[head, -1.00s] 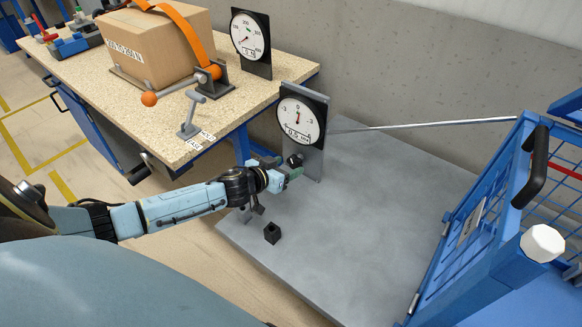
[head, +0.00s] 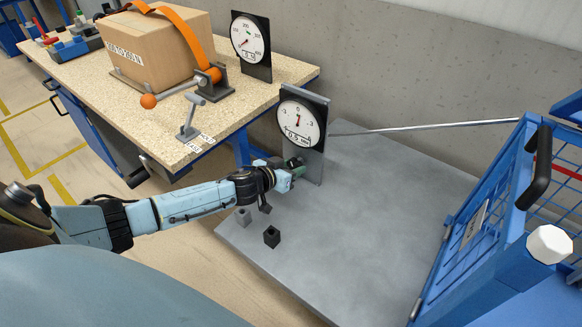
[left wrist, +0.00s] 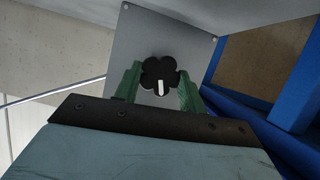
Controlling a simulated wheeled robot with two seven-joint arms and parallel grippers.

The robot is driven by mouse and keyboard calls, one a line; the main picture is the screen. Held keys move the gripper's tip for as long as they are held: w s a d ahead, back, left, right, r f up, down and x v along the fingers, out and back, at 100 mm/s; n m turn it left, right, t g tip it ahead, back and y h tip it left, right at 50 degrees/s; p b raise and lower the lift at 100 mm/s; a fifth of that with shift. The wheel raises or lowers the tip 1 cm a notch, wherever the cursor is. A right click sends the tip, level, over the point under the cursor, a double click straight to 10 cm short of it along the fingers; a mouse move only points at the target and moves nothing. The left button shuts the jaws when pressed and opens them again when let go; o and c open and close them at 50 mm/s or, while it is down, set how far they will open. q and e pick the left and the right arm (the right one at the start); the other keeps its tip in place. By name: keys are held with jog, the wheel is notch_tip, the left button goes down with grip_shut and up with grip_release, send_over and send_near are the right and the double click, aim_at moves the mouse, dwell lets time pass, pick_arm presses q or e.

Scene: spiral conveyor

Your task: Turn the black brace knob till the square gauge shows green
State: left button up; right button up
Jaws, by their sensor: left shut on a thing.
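The black brace knob (left wrist: 158,76) has a lobed rim and a white pointer mark aimed down in the left wrist view. It sits on a grey plate (left wrist: 185,35). My left gripper (left wrist: 159,88) has its green fingers on either side of the knob and is shut on it. The square gauge (head: 300,123) has a black frame and a white dial with a needle near 0 at the top. Its small readout is hard to read, and no green shows on it. My right gripper is in neither view.
A workbench (head: 225,108) at the left carries a strapped box (head: 160,48) and another gauge (head: 250,38). A thin rod (head: 430,127) runs right to a blue mesh gate (head: 500,215).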

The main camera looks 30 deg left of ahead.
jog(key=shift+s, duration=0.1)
pick_arm(q)
jog(key=shift+d+m+y+p, duration=0.15)
jog(key=shift+m+y+p, duration=0.25)
jog(key=shift+m+p, duration=0.15)
jog(key=shift+m+y, duration=0.5)
jog(key=shift+m, duration=0.15)
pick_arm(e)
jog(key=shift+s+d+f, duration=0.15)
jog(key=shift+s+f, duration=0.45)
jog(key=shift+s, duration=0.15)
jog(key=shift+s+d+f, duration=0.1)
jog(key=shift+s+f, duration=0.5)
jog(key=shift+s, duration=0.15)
pick_arm(q)
jog(key=o, duration=1)
jog(key=shift+c, duration=0.2)
